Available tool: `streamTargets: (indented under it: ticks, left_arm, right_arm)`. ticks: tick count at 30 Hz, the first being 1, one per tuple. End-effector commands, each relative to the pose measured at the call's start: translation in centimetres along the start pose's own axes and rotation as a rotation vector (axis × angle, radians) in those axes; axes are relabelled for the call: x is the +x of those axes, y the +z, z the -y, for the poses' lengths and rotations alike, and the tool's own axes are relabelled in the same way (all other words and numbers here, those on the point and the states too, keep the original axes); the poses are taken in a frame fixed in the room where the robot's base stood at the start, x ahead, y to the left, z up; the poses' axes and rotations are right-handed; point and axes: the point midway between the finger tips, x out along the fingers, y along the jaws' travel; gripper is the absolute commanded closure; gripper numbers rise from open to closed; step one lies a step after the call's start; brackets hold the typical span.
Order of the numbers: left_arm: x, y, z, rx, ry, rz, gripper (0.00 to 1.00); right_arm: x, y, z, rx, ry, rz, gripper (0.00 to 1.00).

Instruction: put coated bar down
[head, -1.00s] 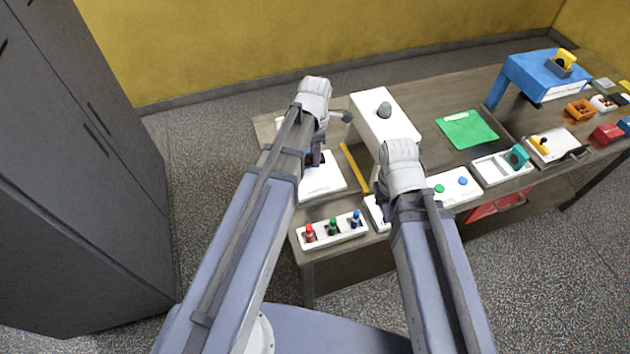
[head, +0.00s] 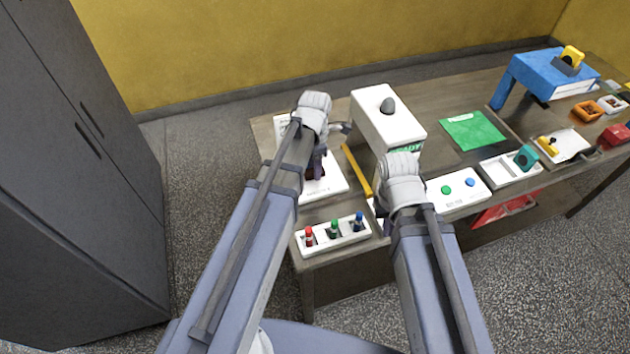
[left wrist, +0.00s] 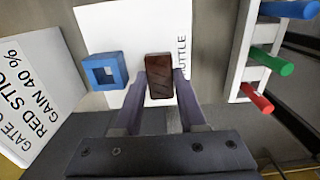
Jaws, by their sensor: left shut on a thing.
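The coated bar (left wrist: 159,78) is dark brown with slanted ridges on top. It sits between the two fingers of my left gripper (left wrist: 155,92), which is shut on it. Behind the bar in the left wrist view is a white plate (left wrist: 125,30) with lettering that ends in "UTTLE". I cannot tell whether the bar touches the plate. In the head view my left gripper (head: 318,165) is over the white plate (head: 328,185), with the bar mostly hidden. My right gripper (head: 383,203) is by the table's front, and its fingers are mostly hidden by its wrist.
A blue square frame (left wrist: 107,71) lies left of the bar. A white rack (head: 333,234) with red, green and blue pegs stands at the near corner. A yellow strip (head: 356,168) and a white box (head: 385,120) are right of the plate. A printed card (left wrist: 35,90) is at left.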

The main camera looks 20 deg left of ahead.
Motion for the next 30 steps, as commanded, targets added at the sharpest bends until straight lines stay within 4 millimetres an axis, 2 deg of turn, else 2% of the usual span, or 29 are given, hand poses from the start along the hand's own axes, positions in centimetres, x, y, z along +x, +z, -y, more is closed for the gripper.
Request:
streamTargets:
  ticks: [5, 13, 26, 27, 30]
  left_arm:
    - [0.6, 0.0, 0.0, 0.000, 0.000, 0.000, 0.91]
    - [3.7, 0.0, 0.0, 0.000, 0.000, 0.000, 0.91]
    - [4.0, 0.0, 0.0, 0.000, 0.000, 0.000, 0.91]
    - [3.9, 0.0, 0.0, 0.000, 0.000, 0.000, 0.58]
    - [3.9, 0.0, 0.0, 0.000, 0.000, 0.000, 0.46]
  right_arm:
    - [0.6, 0.0, 0.1, 0.000, 0.000, 0.000, 1.00]
    - [3.7, -0.2, 0.3, 0.001, 0.000, 0.000, 1.00]
    - [4.0, -0.2, 0.4, 0.001, 0.000, 0.000, 1.00]
    - [3.9, -0.2, 0.4, 0.001, 0.000, 0.000, 1.00]
    - [3.8, -0.2, 0.4, 0.001, 0.000, 0.000, 1.00]
